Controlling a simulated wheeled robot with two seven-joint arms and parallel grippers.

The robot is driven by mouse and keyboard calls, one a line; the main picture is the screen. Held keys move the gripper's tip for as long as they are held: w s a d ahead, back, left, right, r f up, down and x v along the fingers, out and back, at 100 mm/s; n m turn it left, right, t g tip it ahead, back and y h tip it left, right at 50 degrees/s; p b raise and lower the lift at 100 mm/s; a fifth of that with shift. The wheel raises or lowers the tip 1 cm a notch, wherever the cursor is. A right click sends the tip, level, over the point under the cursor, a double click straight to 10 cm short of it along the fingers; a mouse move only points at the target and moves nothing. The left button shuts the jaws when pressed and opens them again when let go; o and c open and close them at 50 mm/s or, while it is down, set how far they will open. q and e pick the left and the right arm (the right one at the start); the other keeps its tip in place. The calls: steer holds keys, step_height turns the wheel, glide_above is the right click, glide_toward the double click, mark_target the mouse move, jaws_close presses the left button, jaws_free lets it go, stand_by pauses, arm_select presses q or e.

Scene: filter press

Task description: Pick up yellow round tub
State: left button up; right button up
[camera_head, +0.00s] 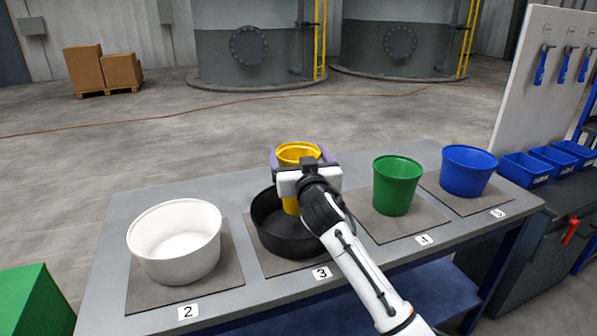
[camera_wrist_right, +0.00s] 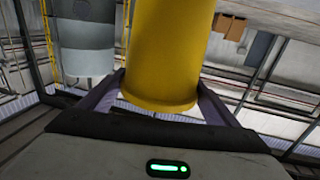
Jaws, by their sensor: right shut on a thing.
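The yellow round tub (camera_head: 297,151) is held in my right gripper (camera_head: 306,165), above the black tub on the table. In the right wrist view the yellow tub (camera_wrist_right: 170,50) stands large between the two purple fingers (camera_wrist_right: 158,100), which press on its sides. In the head view the gripper and wrist hide part of the tub; its rim and a strip of its side show. Whether its bottom is inside the black tub or just above it, I cannot tell. My left gripper is not in view.
A black tub (camera_head: 272,237) sits on the mat marked 3. A white tub (camera_head: 176,258) is at left on mat 2, a green tub (camera_head: 397,190) on mat 4, a blue tub (camera_head: 467,173) on mat 5. The grey table (camera_head: 130,207) is bare behind them. Blue bins (camera_head: 527,170) stand right.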

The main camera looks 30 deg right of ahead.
step_height(320, 180, up, 2)
steer(key=shift+r, duration=0.25)
arm_select(q)
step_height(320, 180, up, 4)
steer(key=p, duration=0.3)
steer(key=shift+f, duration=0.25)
arm_select(e)
step_height(320, 180, up, 4)
steer(key=shift+f, duration=0.25)
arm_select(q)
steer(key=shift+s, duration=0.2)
arm_select(e)
steer(key=shift+s+f, duration=0.1)
